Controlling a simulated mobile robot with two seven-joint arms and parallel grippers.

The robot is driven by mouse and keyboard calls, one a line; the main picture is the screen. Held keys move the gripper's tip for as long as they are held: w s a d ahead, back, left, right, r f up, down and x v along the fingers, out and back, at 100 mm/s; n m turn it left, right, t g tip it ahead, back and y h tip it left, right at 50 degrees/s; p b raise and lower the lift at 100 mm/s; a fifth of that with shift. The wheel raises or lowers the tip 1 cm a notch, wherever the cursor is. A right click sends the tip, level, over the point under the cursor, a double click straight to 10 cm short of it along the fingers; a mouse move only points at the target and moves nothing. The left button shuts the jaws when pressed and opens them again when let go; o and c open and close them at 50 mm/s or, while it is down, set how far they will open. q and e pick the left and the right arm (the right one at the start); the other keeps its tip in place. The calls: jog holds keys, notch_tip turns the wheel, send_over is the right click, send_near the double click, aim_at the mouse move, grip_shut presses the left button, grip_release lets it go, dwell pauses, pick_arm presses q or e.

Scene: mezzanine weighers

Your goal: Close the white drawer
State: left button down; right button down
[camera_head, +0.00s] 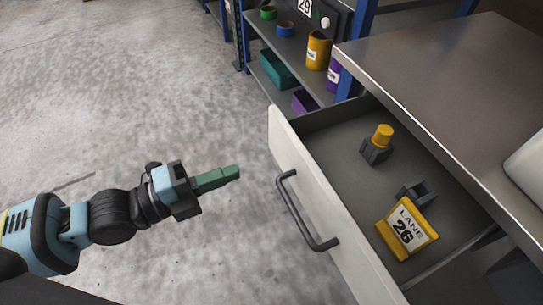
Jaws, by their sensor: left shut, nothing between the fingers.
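The white drawer (311,205) stands pulled out from under a metal-topped bench, its inside open to view. Its front panel carries a dark bar handle (301,213). My left gripper (236,172) has green fingers, shut and empty. It is in front of the drawer, left of the handle, with a gap between them. My right gripper is not in view.
The metal bench top (450,75) overhangs the drawer at the right, with a white object (528,168) at its edge. A blue-framed shelf (283,47) with coloured cans and bins stands behind. The concrete floor (120,90) at the left is clear.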

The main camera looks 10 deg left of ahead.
aim_at(287, 153)
pick_arm(q)
jog(key=x, duration=0.9)
jog(key=shift+d, duration=0.1)
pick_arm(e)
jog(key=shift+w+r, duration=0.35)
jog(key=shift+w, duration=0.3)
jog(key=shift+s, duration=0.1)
